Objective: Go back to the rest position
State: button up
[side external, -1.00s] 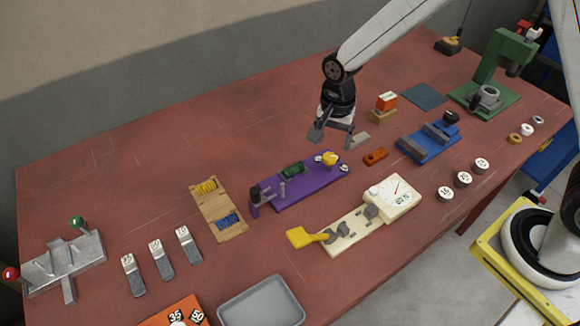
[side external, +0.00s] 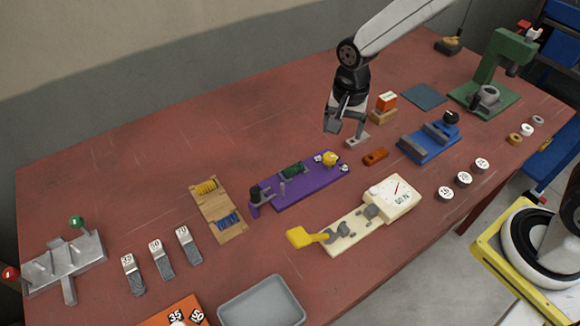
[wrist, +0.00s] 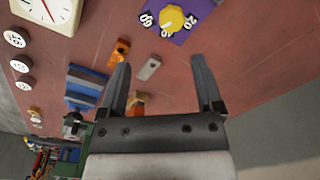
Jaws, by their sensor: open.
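My gripper (side external: 345,122) is open and empty. It hangs above the red table (side external: 130,190), just behind the purple fixture (side external: 310,185) and left of the orange-and-white box on its wooden block (side external: 384,108). In the wrist view both fingers of my gripper (wrist: 160,85) are spread apart with nothing between them. A small grey block (wrist: 149,68) lies on the table beyond the fingers, near an orange piece (wrist: 120,52). The purple fixture's yellow knob (wrist: 172,18) shows at the top of the wrist view.
A blue vise-like fixture (side external: 428,142) and a green press (side external: 490,75) stand to the right. A cream gauge device (side external: 393,195) is in front. A wooden spring holder (side external: 217,210), grey tray (side external: 262,302) and lever gate (side external: 65,262) lie left. The table's back left is clear.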

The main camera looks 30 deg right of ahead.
jog(key=s+d+r+n+t, duration=0.2)
jog(key=s+d+n, duration=0.6)
jog(key=s, duration=0.4)
jog(key=shift+n, duration=0.9)
